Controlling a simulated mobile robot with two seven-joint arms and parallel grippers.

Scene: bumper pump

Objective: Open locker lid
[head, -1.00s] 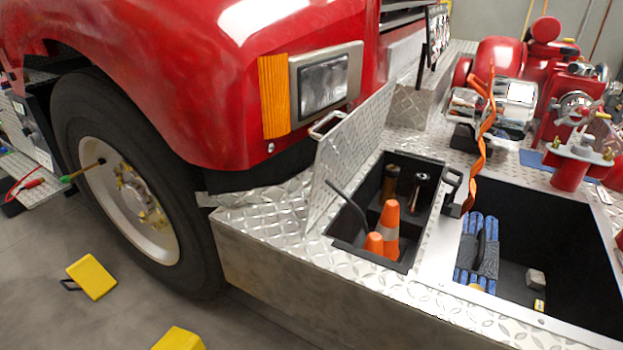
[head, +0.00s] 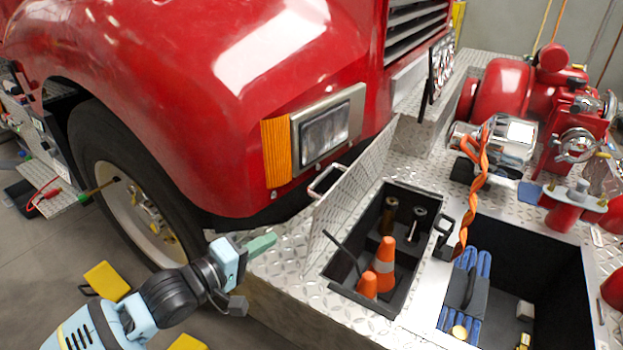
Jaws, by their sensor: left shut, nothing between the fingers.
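The locker lid (head: 352,185) is a diamond-plate panel standing raised on the left side of a dark locker (head: 378,298) in the bumper. A metal handle (head: 325,181) sits at its upper left edge. Orange cones (head: 385,258) and upright cylinders show inside the locker. My left gripper (head: 262,245) is shut and empty, left of the lid, over or beside the bumper's left end, apart from the lid. My right gripper is out of view.
A larger open locker (head: 545,262) with blue hose (head: 468,290) lies to the right. An orange strap (head: 472,190) hangs from the winch (head: 505,138). Red pump parts (head: 575,125) stand behind. The red fender (head: 215,110) is close on the left; yellow chocks (head: 107,281) lie on the floor.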

